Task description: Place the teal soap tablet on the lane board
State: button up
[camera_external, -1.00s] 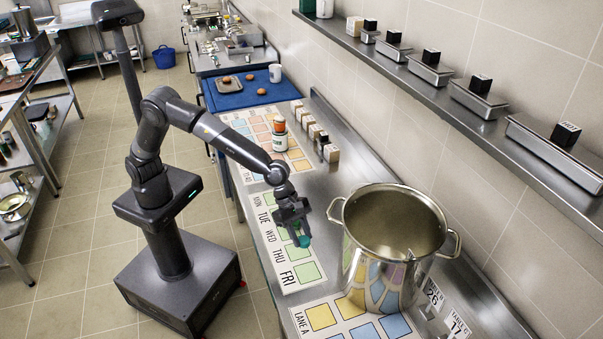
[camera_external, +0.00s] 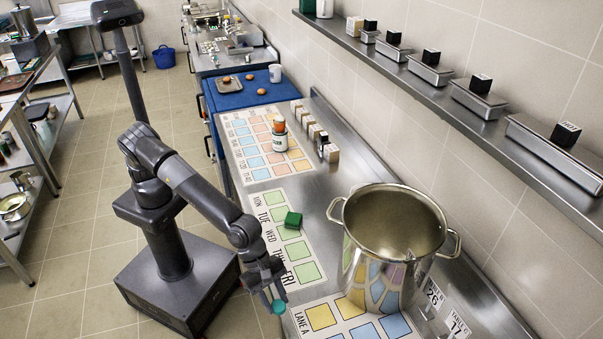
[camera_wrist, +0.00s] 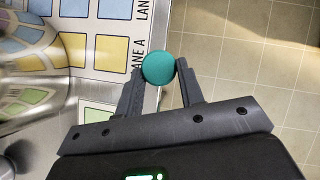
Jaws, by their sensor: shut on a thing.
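My gripper (camera_external: 272,301) is shut on the teal soap tablet (camera_external: 278,307), low at the counter's front edge, just left of the lane board. In the wrist view the round tablet (camera_wrist: 158,68) sits between the two fingertips (camera_wrist: 159,74). The lane board (camera_external: 346,314) is a white sheet with yellow and blue squares, flat at the near end of the counter. In the wrist view the lane board (camera_wrist: 112,50) lies left of the tablet, with its LANE A lettering close by; the floor shows to the right.
A large steel stockpot (camera_external: 393,245) stands at the lane board's far side. Number cards (camera_external: 433,294) lie right of the pot. A jar (camera_external: 281,137) and small blocks (camera_external: 331,153) stand farther back.

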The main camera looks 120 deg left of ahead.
send_over(308, 318)
jog(key=s+a, duration=0.1)
jog(key=s, duration=0.1)
notch_tip(308, 318, down, 5)
jog(key=shift+w, duration=0.1)
jog(key=shift+f, duration=1.95)
jog(key=shift+f, duration=0.1)
jog(key=o, duration=1)
